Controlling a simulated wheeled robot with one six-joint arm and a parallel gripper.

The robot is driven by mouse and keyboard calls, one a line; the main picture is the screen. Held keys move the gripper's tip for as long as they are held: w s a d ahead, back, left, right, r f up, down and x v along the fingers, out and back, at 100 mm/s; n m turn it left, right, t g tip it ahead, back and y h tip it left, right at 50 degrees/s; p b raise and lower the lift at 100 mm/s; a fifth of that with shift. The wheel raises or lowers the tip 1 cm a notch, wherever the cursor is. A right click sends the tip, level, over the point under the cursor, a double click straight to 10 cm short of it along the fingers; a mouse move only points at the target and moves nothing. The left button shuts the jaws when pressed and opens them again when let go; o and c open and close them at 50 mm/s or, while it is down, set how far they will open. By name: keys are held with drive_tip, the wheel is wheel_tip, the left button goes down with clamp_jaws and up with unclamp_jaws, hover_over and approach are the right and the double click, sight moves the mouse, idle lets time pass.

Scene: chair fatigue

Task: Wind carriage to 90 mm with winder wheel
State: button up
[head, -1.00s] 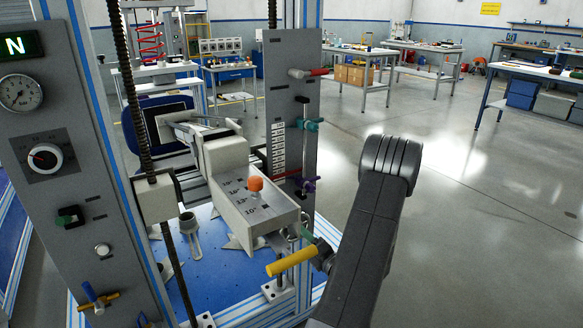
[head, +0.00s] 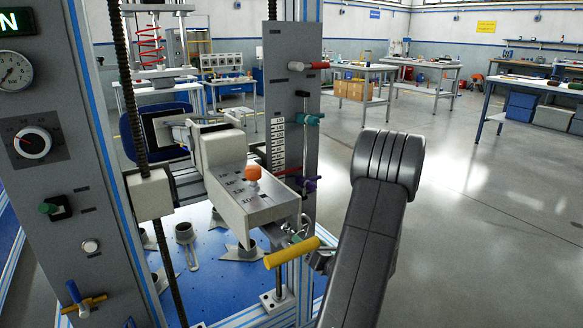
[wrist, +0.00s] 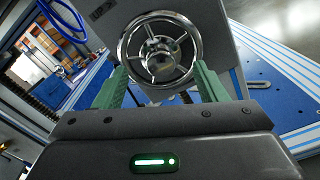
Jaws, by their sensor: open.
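The winder wheel, a chrome handwheel with spokes and a hub (wrist: 185,24), fills the upper middle of the wrist view. My gripper (wrist: 160,72) is open, with one green finger on each side of the wheel's lower part. I cannot tell whether the fingers touch the rim. In the head view the wheel (head: 304,222) is small and mostly hidden at the carriage's front end. The carriage (head: 235,201) is a pale grey block with an orange knob (head: 253,173) on its marked, slotted top. A white scale strip (head: 278,146) stands behind it; its numbers are too small to read.
A yellow handle (head: 291,253) sticks out just below the wheel, close to my gripper. A grey control panel (head: 60,200) and a threaded rod (head: 127,90) stand on the left. The blue base plate (head: 215,292) lies below. Open floor is at the right.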

drive_tip(key=shift+n, duration=0.6)
drive_tip(key=shift+f+b, duration=0.1)
drive_tip(key=shift+b, duration=0.35)
drive_tip(key=shift+f+n+b, duration=0.15)
drive_tip(key=shift+n+b, duration=0.65)
drive_tip(key=shift+b, duration=0.25)
drive_tip(key=n+b, duration=0.2)
drive_tip(key=b, duration=0.1)
drive_tip(key=shift+a+n, duration=0.1)
drive_tip(key=shift+n, duration=0.2)
drive_tip(key=n+b, duration=0.3)
drive_tip(key=b, duration=0.1)
drive_tip(key=shift+s, duration=0.1)
drive_tip(key=shift+r+n, duration=0.25)
drive_tip(key=shift+n, duration=0.35)
drive_tip(key=shift+a, duration=0.1)
